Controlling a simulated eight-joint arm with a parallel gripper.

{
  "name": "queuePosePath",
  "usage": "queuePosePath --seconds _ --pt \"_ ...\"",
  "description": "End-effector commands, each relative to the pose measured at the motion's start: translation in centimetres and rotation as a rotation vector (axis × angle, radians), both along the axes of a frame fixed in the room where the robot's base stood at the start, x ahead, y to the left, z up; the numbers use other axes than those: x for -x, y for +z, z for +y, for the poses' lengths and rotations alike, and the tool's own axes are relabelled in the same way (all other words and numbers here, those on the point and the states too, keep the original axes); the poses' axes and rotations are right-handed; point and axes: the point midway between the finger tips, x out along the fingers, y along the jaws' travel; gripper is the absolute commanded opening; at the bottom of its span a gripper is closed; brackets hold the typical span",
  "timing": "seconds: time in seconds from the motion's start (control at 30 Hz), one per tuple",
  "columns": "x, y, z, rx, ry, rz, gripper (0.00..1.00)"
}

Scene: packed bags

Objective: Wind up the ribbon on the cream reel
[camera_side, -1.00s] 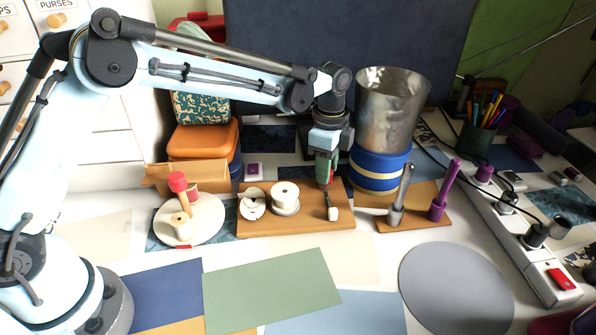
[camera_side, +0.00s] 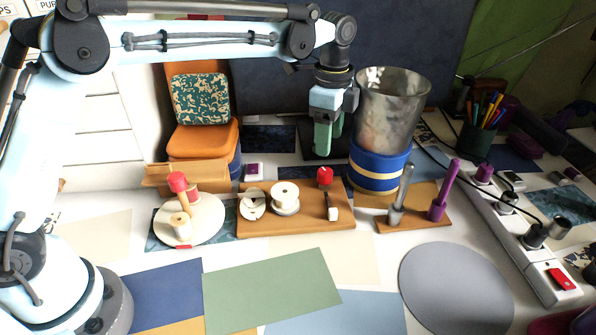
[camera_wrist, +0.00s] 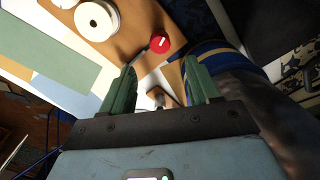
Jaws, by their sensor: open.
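The cream reel (camera_side: 285,194) stands on a wooden board (camera_side: 262,222); it also shows at the top of the wrist view (camera_wrist: 97,18). A second pale round piece (camera_side: 252,205) with dark marks sits just left of it. A red knob (camera_side: 325,175) stands at the board's right part, above a small white piece (camera_side: 332,213); the knob shows in the wrist view (camera_wrist: 159,43). My gripper (camera_side: 328,145) has green fingers, is open and empty, and hangs above the red knob, apart from it. I cannot make out any loose ribbon.
A metal cylinder on a blue drum (camera_side: 380,168) stands close right of my gripper. Two upright pegs, grey (camera_side: 401,190) and purple (camera_side: 445,188), stand farther right. A round white tray (camera_side: 207,228) with spools lies left. Flat sheets and a grey disc (camera_side: 455,285) cover the front.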

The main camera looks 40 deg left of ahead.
Motion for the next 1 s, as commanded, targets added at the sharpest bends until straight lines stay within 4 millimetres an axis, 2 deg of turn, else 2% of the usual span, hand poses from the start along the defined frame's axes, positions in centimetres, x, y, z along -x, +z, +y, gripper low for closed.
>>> queuePosePath --seconds 0.1,0.3,0.77,1.0 --pt "0.0 1.9 0.0 0.000 0.000 0.000 0.61" --pt "0.0 3.6 0.0 0.000 0.000 0.000 0.61" --pt "0.1 4.1 0.1 0.000 0.006 -0.002 0.61" --pt "1.9 5.8 2.0 0.021 0.158 -0.071 0.61"
